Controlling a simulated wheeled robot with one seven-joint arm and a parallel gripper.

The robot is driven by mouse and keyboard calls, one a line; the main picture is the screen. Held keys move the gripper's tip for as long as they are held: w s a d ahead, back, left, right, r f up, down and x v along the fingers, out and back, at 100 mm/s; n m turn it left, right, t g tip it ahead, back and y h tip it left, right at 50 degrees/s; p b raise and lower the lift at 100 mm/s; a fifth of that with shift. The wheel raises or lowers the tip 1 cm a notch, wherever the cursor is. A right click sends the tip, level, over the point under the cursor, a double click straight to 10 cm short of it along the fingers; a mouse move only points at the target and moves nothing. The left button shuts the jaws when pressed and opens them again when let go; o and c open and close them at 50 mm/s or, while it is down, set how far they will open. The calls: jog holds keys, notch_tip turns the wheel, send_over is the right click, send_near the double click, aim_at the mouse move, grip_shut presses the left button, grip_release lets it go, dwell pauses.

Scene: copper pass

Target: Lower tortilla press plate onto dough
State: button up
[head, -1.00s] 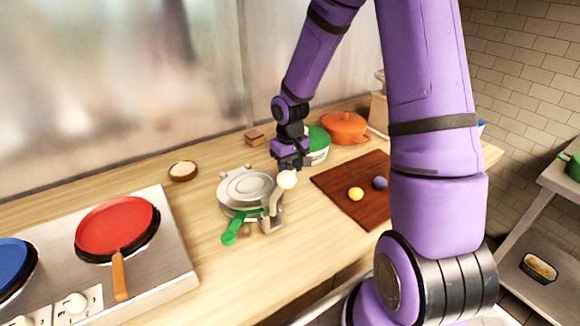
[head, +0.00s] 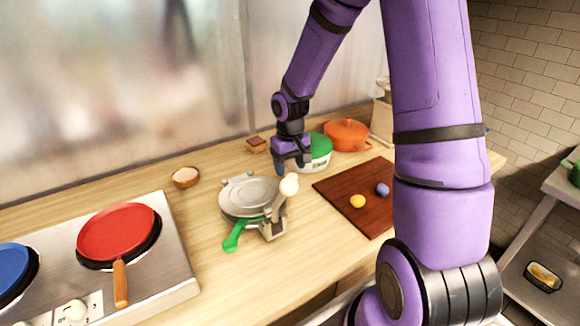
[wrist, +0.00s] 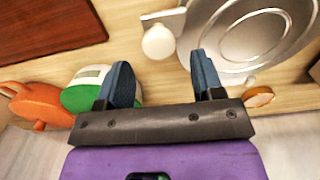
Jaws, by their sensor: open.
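The tortilla press (head: 248,193) stands on the wooden counter. Its round silver upper plate lies flat over the base, and it also shows in the wrist view (wrist: 248,35). No dough is visible between the plates. A lever with a pale round knob (head: 289,185) rises at the press's right side; the knob shows in the wrist view (wrist: 159,42). A green handle (head: 234,236) sticks out at the front. My gripper (head: 293,170) is open and empty, above the counter behind the knob. In the wrist view its blue fingers (wrist: 163,84) are spread apart, not touching the knob.
A dark red board (head: 345,205) with a yellow ball and a purple ball lies right of the press. A stove with a red pan (head: 115,230) is left.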

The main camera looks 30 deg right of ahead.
notch_tip(320, 180, up, 10)
jog(key=shift+r, duration=0.15)
dwell(0.3)
dwell(0.4)
jog(key=s+a+r+t+h, duration=0.1)
jog(key=s+a+r+t, duration=0.3)
jog(key=s+r, duration=0.9)
jog(key=s+a+r, duration=0.1)
jog(key=s+r, duration=0.1)
jog(key=s, duration=0.4)
jog(key=s+a+r+t+y, duration=0.1)
jog(key=s+r, duration=0.1)
jog(key=s, duration=0.5)
jog(key=shift+a, duration=0.35)
